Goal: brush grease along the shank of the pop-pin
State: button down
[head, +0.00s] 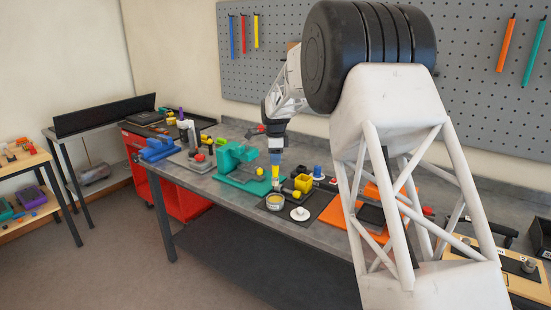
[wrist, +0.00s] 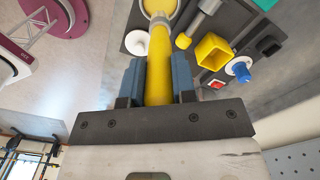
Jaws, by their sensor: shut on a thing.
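My gripper (head: 275,158) is shut on the yellow handle of a brush (head: 275,171), which points down over the mat. In the wrist view my gripper (wrist: 158,82) has its blue fingers on both sides of the brush handle (wrist: 159,70). The brush's far end meets a round tin with pale yellow contents (wrist: 172,8); I cannot tell whether the bristles touch them. The tin (head: 274,202) stands below the brush in the head view. A grey rod with a yellow end (wrist: 200,22), seemingly the pop-pin, lies beside the tin, apart from the brush.
A green vise-like fixture (head: 237,162) stands left. An orange board (head: 345,222) lies right.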

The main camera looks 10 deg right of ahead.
aim_at(275, 176)
jog(key=shift+f, duration=3.55)
dwell(0.9)
jog(key=shift+r, duration=3.6)
jog(key=shift+s+n, duration=0.1)
jog(key=shift+n, duration=0.2)
jog(key=n, duration=0.2)
jog(key=s+n, duration=0.1)
jog(key=n, duration=0.1)
jog(key=shift+a+r, duration=0.1)
jog(key=s+n, duration=0.1)
jog(key=n, duration=0.4)
jog(key=s+n, duration=0.1)
jog(key=n, duration=0.4)
jog(key=s+n, duration=0.2)
jog(key=n, duration=0.3)
jog(key=shift+s+a+r, duration=0.1)
jog(key=shift+a+r, duration=0.15)
jog(key=shift+r, duration=0.05)
